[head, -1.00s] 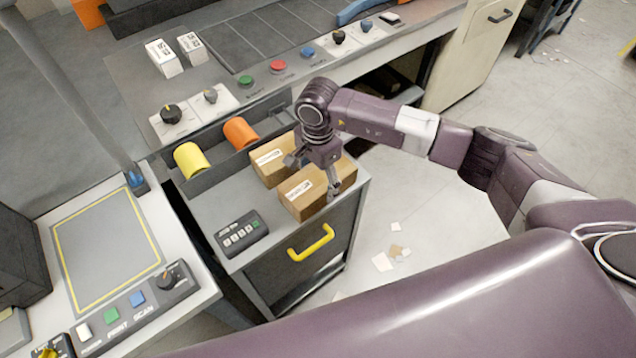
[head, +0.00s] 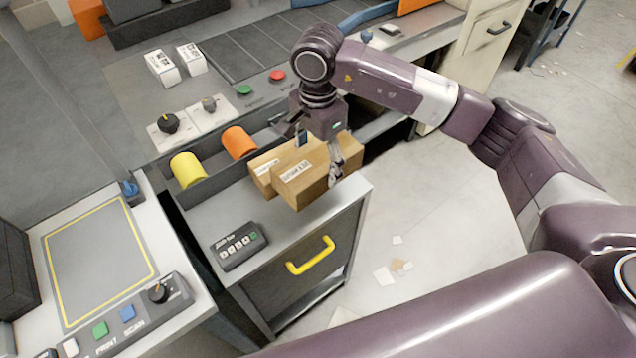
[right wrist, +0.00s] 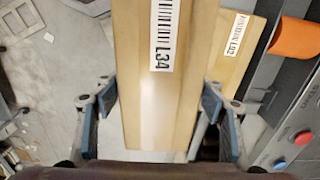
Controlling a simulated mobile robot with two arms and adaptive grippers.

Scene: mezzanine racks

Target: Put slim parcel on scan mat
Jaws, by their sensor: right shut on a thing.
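My right gripper (head: 318,152) is shut on the slim parcel (head: 312,184), a brown carton with a white label. It holds the carton a little above the top of the grey cart (head: 205,212). In the right wrist view the parcel (right wrist: 150,112), labelled L34, sits between the two blue-padded fingers (right wrist: 160,101). The scan mat (head: 98,258) is a grey, yellow-bordered rectangle on the bench at the left. It is bare, and the parcel is well to its right. My left gripper is not in view.
A second brown parcel (head: 262,172) is just behind the held one. A black keypad (head: 239,246) lies on the cart top. Yellow (head: 188,170) and orange (head: 239,142) rolls sit in a trough behind. A button panel (head: 130,317) borders the mat's front; a post stands at its back.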

